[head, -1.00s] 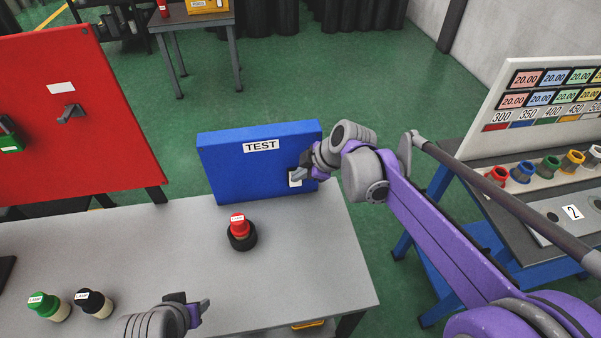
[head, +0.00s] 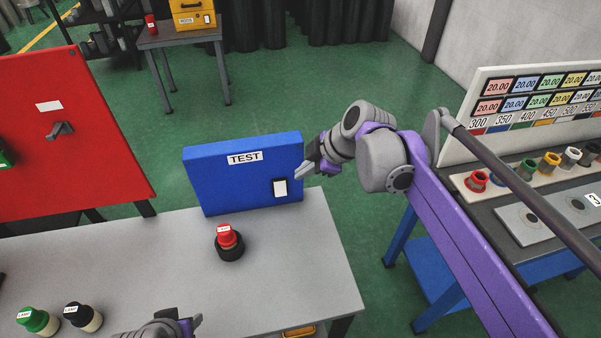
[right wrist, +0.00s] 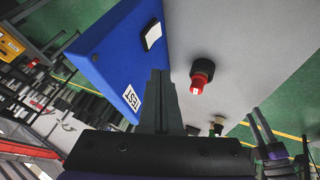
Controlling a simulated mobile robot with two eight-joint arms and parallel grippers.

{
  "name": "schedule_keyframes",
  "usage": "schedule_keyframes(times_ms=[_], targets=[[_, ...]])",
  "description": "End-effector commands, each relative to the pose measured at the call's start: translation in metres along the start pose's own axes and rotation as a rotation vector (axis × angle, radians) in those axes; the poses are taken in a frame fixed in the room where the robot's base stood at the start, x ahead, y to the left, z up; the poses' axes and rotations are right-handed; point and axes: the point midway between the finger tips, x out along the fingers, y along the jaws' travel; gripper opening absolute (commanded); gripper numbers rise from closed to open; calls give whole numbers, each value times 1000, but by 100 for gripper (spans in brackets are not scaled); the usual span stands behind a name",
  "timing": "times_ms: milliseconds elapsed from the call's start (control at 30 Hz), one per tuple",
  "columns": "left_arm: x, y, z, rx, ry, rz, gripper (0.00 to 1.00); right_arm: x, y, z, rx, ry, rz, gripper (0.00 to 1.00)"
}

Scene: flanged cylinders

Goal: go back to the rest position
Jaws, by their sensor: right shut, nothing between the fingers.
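My right gripper (head: 304,172) is shut and empty. In the head view it is in the air by the right edge of the blue TEST box (head: 225,180), near the white switch plate (head: 280,188) but not covering it. In the right wrist view its closed fingers (right wrist: 160,95) point toward the bench, with the blue box (right wrist: 118,50) at their left. My left gripper (head: 192,324) is low at the bottom edge of the head view, partly cut off; its jaw opening cannot be made out.
A red-capped lamp in a black base (head: 229,243) stands on the grey bench (head: 300,265). Green (head: 38,321) and black (head: 83,317) lamps stand at the front left. A red panel (head: 70,130) stands behind left. A side table (head: 520,215) with flanged cylinders is at right.

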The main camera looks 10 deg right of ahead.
Motion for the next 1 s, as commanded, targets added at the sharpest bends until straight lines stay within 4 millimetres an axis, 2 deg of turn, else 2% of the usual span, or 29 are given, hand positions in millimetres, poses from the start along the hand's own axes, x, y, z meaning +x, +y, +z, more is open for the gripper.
schedule_keyframes(times_ms=[333,467,567,800,900,1000], targets=[[0,0,0,0,0,0,50,0,-1,0,3,-1,0,0],[0,0,0,0,0,0,50,-1,-16,5,76,-24,2,0],[0,0,0,0,0,0,50,-2,-46,16,227,-72,13,0],[0,0,0,0,0,0,50,-1,-147,65,750,-210,132,0],[0,0,0,0,0,0,50,3,-184,87,950,-243,205,0],[0,0,0,0,0,0,50,6,-213,105,1108,-257,273,0]])
